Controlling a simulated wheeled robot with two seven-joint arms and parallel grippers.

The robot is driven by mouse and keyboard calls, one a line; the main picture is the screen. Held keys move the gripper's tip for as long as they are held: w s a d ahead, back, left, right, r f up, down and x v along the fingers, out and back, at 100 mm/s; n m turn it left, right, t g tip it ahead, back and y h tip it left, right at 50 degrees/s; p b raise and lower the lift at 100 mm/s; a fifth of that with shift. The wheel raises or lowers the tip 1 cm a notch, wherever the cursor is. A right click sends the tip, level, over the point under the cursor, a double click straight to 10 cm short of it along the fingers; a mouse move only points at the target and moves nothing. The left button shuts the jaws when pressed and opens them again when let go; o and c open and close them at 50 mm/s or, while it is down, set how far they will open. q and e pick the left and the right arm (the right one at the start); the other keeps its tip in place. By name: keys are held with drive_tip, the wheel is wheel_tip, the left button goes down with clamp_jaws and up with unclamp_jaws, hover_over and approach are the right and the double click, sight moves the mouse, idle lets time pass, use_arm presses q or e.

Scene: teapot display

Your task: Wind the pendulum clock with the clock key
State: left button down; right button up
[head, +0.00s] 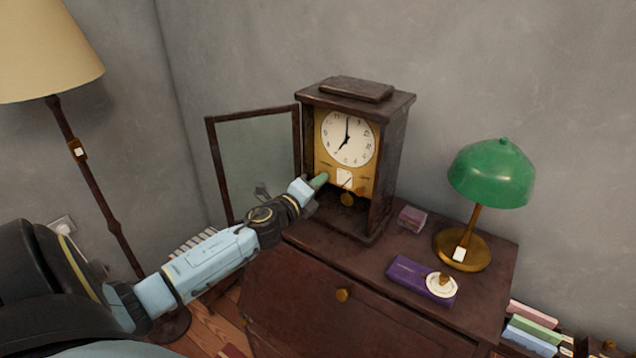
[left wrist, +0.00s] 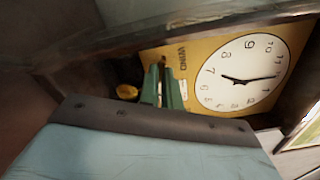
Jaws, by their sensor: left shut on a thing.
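The pendulum clock (head: 388,150) stands upright on the dark wooden cabinet, its glass door (head: 252,160) swung open to the left. Its white dial (head: 348,138) is exposed, with a brass pendulum bob (head: 347,198) below. My left gripper (head: 320,181) reaches in through the open front to the lower left of the dial. In the left wrist view its green fingers (left wrist: 163,88) are closed together before the brass plate, beside the word WIND (left wrist: 183,60). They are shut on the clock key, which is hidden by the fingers. I cannot tell whether it touches the plate. My right gripper is out of view.
A green lamp (head: 490,175) stands on the cabinet (head: 375,275) at right. A purple box (head: 408,275), a white disc with a brass knob (head: 441,287) and a small reddish box (head: 412,218) lie nearby. A floor lamp (head: 95,185) stands at left.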

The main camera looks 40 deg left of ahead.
use_arm(q)
drive_tip(key=shift+m, duration=0.5)
drive_tip(key=c, duration=1.6)
unclamp_jaws()
drive_tip(key=shift+w, duration=0.1)
drive_tip(key=s+d+b, duration=0.1)
drive_tip(key=s, duration=1.2)
drive_tip(key=shift+s+d+b, duration=0.2)
drive_tip(key=shift+b, duration=0.2)
